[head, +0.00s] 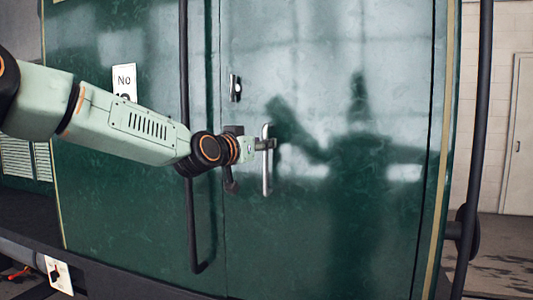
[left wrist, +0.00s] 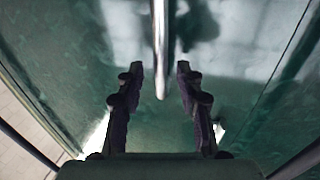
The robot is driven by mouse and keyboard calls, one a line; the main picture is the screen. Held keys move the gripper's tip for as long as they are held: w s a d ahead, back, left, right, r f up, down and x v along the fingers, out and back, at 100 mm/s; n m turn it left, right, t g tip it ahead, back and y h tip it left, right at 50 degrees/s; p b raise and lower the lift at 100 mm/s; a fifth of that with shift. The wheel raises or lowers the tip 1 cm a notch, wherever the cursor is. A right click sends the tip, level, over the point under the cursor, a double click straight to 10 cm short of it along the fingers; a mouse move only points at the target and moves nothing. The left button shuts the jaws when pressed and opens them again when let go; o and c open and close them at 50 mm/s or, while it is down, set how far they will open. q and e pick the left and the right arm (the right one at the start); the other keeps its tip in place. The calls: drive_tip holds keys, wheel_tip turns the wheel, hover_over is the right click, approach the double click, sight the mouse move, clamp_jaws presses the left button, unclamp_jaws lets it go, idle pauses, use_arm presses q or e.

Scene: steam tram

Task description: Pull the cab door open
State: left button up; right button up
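The cab door (head: 330,230) is a glossy dark green panel. It looks closed, flush with the panel beside it. Its handle (head: 266,181) is an upright metal bar on the left part of the door. My left gripper (head: 268,144) is at the middle of the handle in the head view. In the left wrist view the fingers of my left gripper (left wrist: 159,68) are apart, with the handle (left wrist: 160,40) between their tips in the picture. Gaps show on both sides, so they are not shut on it. My right gripper is out of view.
A metal lock plate (head: 235,88) sits above the handle. A long dark grab rail (head: 185,60) runs upright left of the door, behind my left arm. A dark pole (head: 478,120) stands at the right. A white sign (head: 124,80) is on the left panel.

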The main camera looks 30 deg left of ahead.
use_arm(q)
drive_tip(key=w+p, duration=0.1)
drive_tip(key=w, duration=0.1)
drive_tip(key=shift+w, duration=0.6)
drive_tip(key=shift+c, duration=1.4)
drive_tip(key=shift+s+a+r, duration=0.1)
drive_tip(key=shift+s+r, duration=0.15)
drive_tip(key=shift+s, duration=0.35)
drive_tip(key=c, duration=0.4)
drive_tip(key=shift+w+f, duration=0.15)
drive_tip(key=shift+w, duration=0.15)
clamp_jaws()
drive_tip(key=shift+s, duration=0.1)
